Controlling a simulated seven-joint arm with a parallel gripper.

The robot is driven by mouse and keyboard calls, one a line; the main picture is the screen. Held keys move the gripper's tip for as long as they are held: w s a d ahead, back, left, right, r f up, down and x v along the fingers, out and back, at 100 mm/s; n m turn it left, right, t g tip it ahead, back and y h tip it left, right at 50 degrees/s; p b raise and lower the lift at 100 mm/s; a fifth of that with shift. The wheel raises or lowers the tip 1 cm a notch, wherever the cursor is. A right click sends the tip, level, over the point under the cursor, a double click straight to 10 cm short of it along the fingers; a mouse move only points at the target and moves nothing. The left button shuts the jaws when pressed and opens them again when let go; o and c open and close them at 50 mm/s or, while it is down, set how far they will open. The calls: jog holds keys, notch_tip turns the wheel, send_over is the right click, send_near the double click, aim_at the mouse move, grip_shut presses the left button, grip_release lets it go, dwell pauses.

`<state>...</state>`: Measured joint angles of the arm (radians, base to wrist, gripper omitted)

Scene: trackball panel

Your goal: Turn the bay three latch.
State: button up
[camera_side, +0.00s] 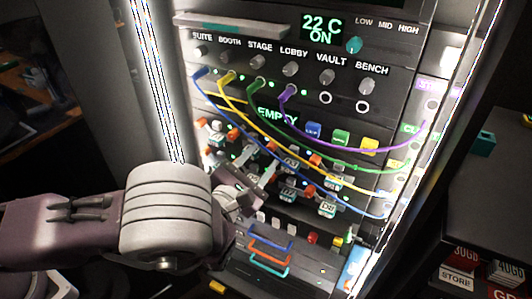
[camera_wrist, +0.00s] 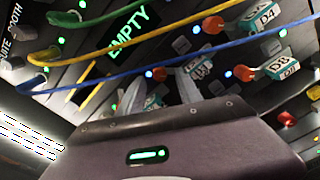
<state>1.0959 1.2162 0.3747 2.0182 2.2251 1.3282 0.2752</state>
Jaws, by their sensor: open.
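The bay units sit in rows on the panel, with white-and-teal tags and orange-red knobs or latches. In the wrist view, one tag (camera_wrist: 202,69) that seems to end in 3 is beside my gripper's right finger; the lettering is partly unclear. The latch belonging to it is not clearly seen. My gripper (camera_wrist: 160,88) is open, with its two pale fingers apart and pointing at the panel. In the side view my gripper (camera_side: 251,172) is in front of the bay rows, and its wrist hides the lower left units. I cannot tell whether it touches anything.
Blue, yellow, green and purple cables (camera_side: 300,144) hang across the panel above and to the right of my gripper. A tag reading D4 (camera_wrist: 266,14) and one with D8 (camera_wrist: 282,64) lie to the right. Blue and orange handles (camera_side: 268,258) are below.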

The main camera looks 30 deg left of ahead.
jog(key=s, duration=0.5)
jog(key=shift+s, duration=0.1)
